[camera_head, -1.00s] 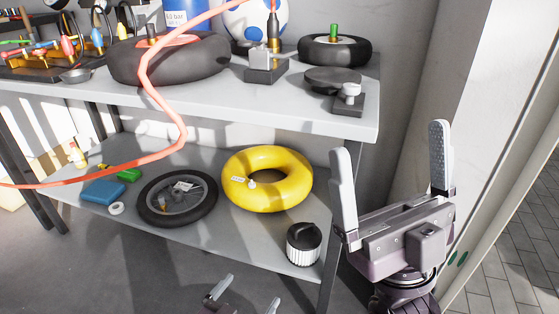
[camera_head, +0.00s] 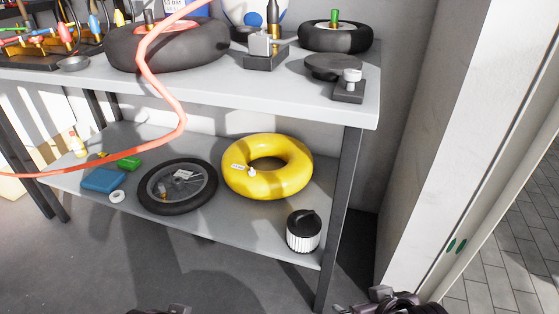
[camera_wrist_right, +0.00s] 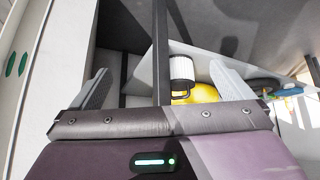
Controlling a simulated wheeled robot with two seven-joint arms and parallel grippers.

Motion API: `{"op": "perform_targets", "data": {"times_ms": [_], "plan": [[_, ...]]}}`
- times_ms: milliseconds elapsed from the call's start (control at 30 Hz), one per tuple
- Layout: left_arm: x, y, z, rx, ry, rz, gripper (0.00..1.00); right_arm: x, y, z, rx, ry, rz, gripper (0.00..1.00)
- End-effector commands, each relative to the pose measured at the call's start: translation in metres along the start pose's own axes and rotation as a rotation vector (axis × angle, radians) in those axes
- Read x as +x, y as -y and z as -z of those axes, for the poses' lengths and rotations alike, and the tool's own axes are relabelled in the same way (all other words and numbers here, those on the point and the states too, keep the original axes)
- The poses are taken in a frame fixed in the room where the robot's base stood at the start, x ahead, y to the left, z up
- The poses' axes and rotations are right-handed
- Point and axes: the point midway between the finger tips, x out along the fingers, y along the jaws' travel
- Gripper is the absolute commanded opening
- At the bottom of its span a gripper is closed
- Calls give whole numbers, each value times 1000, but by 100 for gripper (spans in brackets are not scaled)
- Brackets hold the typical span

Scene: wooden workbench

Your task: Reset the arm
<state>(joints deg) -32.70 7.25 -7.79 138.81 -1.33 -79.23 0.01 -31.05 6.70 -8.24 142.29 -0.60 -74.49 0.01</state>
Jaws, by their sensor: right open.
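My right gripper (camera_wrist_right: 160,88) shows in the right wrist view with its two grey fingers spread wide apart and nothing between them in its grasp. In the head view only a dark piece of my right arm shows at the bottom right edge, clear of the bench. A small dark part of my left arm or gripper (camera_head: 160,310) shows at the bottom edge of the head view; its fingers cannot be made out.
The workbench (camera_head: 290,92) carries a dark tyre (camera_head: 185,52), a small wheel (camera_head: 335,38) and metal parts. Its lower shelf holds a yellow ring (camera_head: 285,185), a spoked wheel (camera_head: 200,200) and a black-and-white canister (camera_head: 303,232). A red hose (camera_head: 168,105) hangs in front. Floor is clear.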

Motion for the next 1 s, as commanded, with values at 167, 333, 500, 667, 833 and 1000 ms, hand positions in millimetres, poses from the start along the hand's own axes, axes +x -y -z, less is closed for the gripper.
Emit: {"op": "perform_targets", "data": {"times_ms": [167,333,500,667,833,1000], "plan": [[-16,6,-19,-29,108,9,100,-2,-6,-52,15,236,-14,100],[-18,7,-22,-38,166,9,100,-2,-8,-67,21,340,-16,100],[1,7,-20,-36,180,5,100,17,-8,-69,20,354,-12,100],[19,5,-26,-33,200,1,100,34,-7,-77,18,374,-8,100],[38,3,-44,-28,231,-5,100,49,-5,-99,14,405,-1,100],[49,0,-86,-22,268,-10,100,53,-2,-141,8,441,5,100]]}}
